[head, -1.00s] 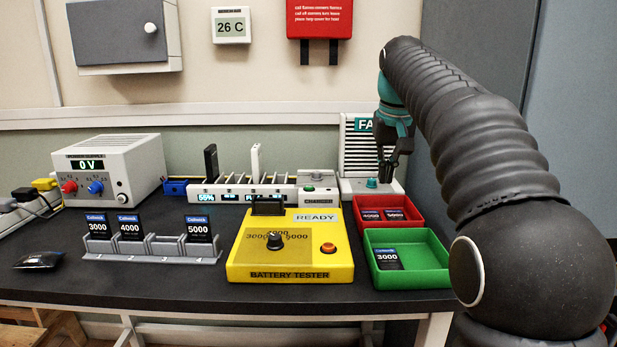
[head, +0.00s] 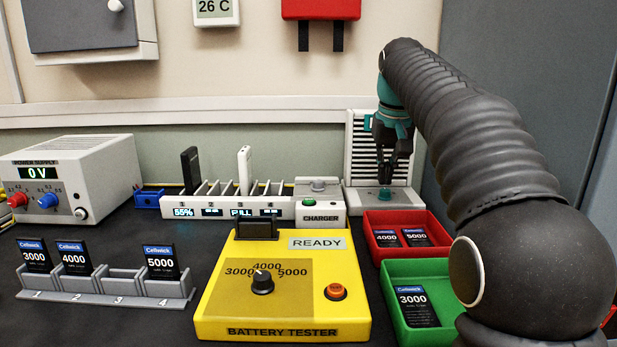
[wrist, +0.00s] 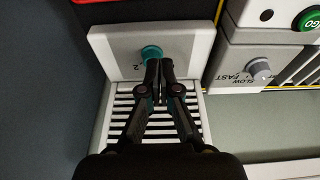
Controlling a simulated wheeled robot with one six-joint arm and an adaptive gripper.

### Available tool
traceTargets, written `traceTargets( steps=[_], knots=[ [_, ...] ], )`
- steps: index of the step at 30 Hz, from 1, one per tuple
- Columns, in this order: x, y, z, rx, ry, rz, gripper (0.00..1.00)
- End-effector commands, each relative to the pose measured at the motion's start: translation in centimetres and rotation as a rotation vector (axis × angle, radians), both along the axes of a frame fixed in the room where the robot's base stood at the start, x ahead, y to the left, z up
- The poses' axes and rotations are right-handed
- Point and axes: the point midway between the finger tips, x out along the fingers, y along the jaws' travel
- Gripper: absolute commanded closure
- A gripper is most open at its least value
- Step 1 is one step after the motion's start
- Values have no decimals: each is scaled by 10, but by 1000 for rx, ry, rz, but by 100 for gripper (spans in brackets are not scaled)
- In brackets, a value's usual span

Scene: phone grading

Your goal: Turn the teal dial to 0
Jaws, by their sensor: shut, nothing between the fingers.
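The teal dial (head: 385,194) sits on the low front base of the white slatted fan unit (head: 353,150), behind the red tray. In the wrist view the teal dial (wrist: 152,54) shows just beyond my fingertips, with a "2" printed beside it; its other marks are hidden or too small to read. My gripper (head: 387,182) points down right above the dial. In the wrist view my gripper (wrist: 158,64) is shut with its fingertips together and nothing between them. The tips overlap the dial's edge in the picture; I cannot tell whether they touch it.
The charger (head: 320,210) stands close to the left of the fan unit. The red tray (head: 372,250) and green tray (head: 395,335) hold batteries in front. The yellow battery tester (head: 220,310) is left of the trays. A grey wall panel (head: 530,90) stands at right.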

Motion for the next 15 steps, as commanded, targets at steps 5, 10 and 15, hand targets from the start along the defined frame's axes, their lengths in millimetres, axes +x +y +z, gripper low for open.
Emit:
traceTargets(
  steps=[5,10,15],
  knots=[
    [0,-1,-26,0,1,-2,100],
    [0,-1,-36,0,-1,-2,100],
    [0,-1,-37,0,0,-1,100]
  ],
)
